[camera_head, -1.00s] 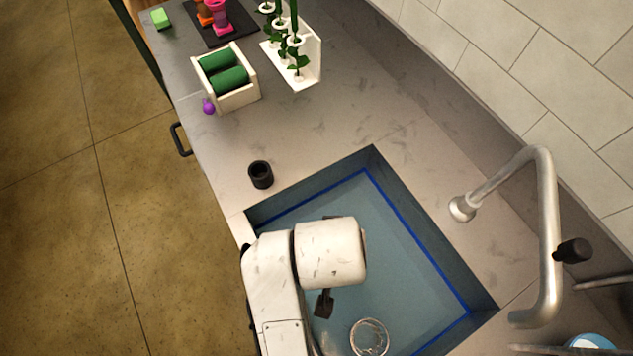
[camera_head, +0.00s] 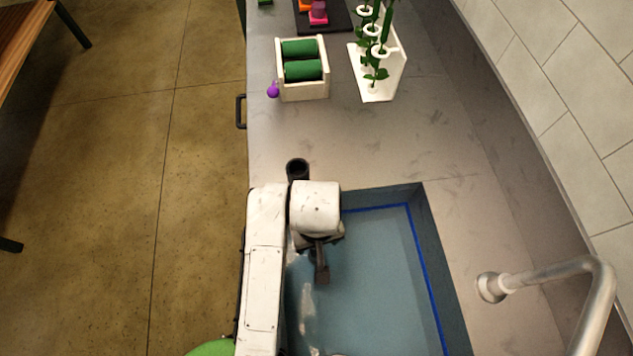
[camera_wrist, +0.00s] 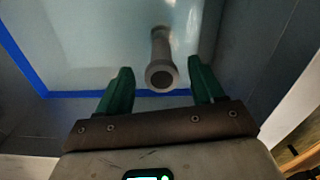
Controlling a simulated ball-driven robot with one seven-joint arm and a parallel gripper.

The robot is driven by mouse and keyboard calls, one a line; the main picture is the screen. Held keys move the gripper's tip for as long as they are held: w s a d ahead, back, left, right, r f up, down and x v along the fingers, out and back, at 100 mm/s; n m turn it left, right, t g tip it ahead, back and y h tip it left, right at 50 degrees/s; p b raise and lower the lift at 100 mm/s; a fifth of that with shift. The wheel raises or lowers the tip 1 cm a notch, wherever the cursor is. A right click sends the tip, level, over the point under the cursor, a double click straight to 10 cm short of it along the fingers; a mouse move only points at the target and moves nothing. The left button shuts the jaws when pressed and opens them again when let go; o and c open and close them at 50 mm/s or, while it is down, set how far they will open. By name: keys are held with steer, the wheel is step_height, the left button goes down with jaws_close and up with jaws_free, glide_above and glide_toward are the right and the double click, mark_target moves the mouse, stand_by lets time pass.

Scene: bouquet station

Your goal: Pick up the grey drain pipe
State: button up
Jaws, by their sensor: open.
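The grey drain pipe (camera_wrist: 161,55) shows in the wrist view, with its round open end towards me, in the blue-lined basin. Its body runs away from me. My gripper (camera_wrist: 160,68) is open, with one green finger on each side of the pipe's near end and a gap on both sides. I cannot tell how far above the pipe the fingers are. In the head view my gripper (camera_head: 320,270) is over the sink (camera_head: 385,270), and I cannot make out the pipe there.
A black cup (camera_head: 297,168) stands on the counter just beyond my arm. A white box with green rolls (camera_head: 303,95) and a white rack with plants (camera_head: 385,90) stand farther back. The tap (camera_head: 560,275) is at the right. The counter between is clear.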

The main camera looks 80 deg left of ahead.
step_height(320, 180, down, 5)
steer(key=shift+r, duration=0.1)
steer(key=shift+c, duration=0.3)
jaws_close()
stand_by(0.5)
